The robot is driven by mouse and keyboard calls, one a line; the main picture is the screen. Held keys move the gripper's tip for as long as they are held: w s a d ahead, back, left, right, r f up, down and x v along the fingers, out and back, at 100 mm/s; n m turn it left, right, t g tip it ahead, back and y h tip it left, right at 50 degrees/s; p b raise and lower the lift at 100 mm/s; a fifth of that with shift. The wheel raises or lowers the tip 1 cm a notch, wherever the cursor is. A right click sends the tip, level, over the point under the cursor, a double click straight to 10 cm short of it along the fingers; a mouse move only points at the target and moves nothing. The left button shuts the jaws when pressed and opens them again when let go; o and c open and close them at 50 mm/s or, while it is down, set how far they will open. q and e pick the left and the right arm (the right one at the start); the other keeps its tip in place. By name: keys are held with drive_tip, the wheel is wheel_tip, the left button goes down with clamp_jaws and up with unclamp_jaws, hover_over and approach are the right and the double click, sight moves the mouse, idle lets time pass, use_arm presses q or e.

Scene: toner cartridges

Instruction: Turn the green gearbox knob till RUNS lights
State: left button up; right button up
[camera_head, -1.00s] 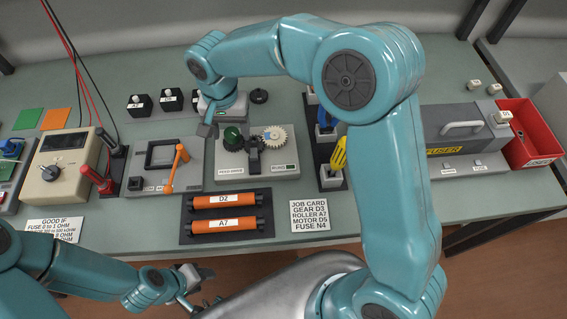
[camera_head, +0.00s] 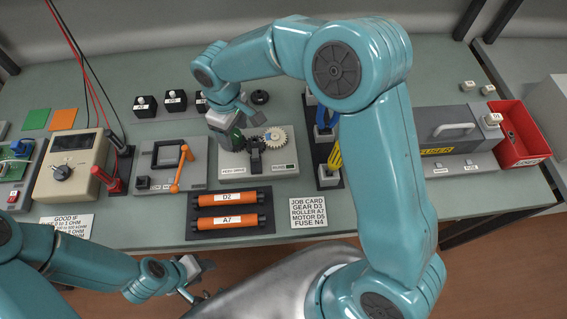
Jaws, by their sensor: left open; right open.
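The gearbox test unit (camera_head: 270,169) is a grey block on the bench with a pale gear (camera_head: 275,137) at its upper right. Its green knob (camera_head: 231,143) is at the unit's left and mostly hidden by my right gripper (camera_head: 236,120). That gripper is open and directly at the knob; I cannot tell if its fingers touch it. A small label and indicator (camera_head: 284,167) sit on the unit's front right, too small to tell whether lit. My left gripper (camera_head: 194,281) is open and empty, low in front of the bench.
Left of the unit stands a grey fixture with an orange lever (camera_head: 181,168). A tray of orange rollers (camera_head: 228,209) and a job card (camera_head: 315,211) lie in front. A beige meter (camera_head: 70,166) is farther left. A red bin (camera_head: 522,135) is at right.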

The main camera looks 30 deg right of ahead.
drive_tip(key=c, duration=0.9)
drive_tip(key=shift+o, duration=0.3)
drive_tip(key=shift+f+m+b, duration=0.1)
drive_tip(key=shift+m+b, duration=0.3)
drive_tip(key=shift+m, duration=0.2)
drive_tip(key=shift+m+b, duration=0.45)
drive_tip(key=shift+m, duration=0.65)
drive_tip(key=m+b, duration=0.1)
drive_tip(key=m, duration=0.2)
drive_tip(key=shift+m, duration=0.3)
drive_tip(key=m+b, duration=0.1)
drive_tip(key=m, duration=0.1)
drive_tip(key=shift+m, duration=0.4)
drive_tip(key=m+b, duration=0.1)
drive_tip(key=m, duration=0.3)
drive_tip(key=m+b, duration=0.1)
drive_tip(key=m, duration=0.2)
drive_tip(key=shift+m, duration=0.4)
drive_tip(key=m+b, duration=0.1)
drive_tip(key=m, duration=0.2)
drive_tip(key=o, duration=0.8)
